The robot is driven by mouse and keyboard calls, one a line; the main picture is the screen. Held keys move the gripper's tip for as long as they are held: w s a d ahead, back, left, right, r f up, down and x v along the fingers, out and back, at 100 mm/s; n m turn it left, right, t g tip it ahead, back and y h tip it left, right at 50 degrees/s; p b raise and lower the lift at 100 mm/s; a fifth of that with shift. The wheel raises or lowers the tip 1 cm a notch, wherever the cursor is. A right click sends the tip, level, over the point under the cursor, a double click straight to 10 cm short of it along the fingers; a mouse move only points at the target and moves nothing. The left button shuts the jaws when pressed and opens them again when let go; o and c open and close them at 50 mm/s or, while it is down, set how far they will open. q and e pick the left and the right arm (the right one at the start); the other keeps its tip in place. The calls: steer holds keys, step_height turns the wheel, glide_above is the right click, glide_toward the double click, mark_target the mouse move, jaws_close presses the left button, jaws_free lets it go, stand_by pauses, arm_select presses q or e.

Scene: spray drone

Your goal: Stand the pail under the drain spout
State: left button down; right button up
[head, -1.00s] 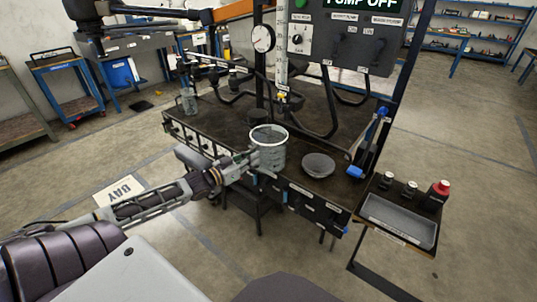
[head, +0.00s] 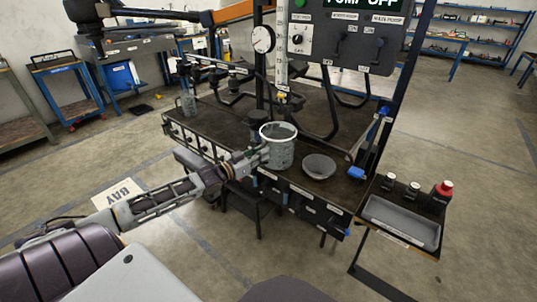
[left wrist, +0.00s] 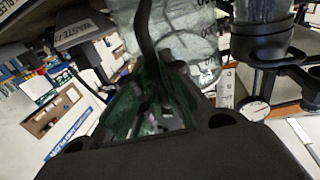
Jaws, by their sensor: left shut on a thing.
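The pail (head: 281,154) is a translucent grey tub with a white rim and markings. It is upright at the front edge of the dark bench, above or on its top; I cannot tell which. My left gripper (head: 262,157) is shut on its left side. In the left wrist view the pail's clear wall (left wrist: 188,42) fills the upper middle, beyond the dark fingers (left wrist: 150,85). A dark fitting (head: 257,124) stands just behind the pail. I cannot tell for sure which part is the drain spout. My right gripper is not in view.
A round grey dish (head: 319,166) lies on the bench (head: 215,118) right of the pail. A blue valve handle (head: 357,173) is at the bench's right end. Black hoses (head: 322,118) and a gauge (head: 262,39) rise behind.

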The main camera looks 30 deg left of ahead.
mark_target(275, 148)
arm_select(q)
steer(key=shift+w, duration=0.2)
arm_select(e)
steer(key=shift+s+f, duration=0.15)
arm_select(q)
steer(key=shift+w+d+b, duration=0.25)
steer(key=shift+w+b, duration=0.1)
steer(key=shift+w, duration=0.3)
steer(key=shift+w+d+f+b, duration=0.25)
steer(key=shift+w+f+b, duration=0.45)
steer(key=shift+w, duration=0.2)
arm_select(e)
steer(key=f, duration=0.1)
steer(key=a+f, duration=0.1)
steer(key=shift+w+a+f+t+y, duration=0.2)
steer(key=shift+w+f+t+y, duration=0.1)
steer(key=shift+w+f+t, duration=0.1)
arm_select(q)
steer(key=shift+f, duration=0.1)
steer(key=c, duration=1.5)
jaws_free()
steer(key=shift+c, duration=0.2)
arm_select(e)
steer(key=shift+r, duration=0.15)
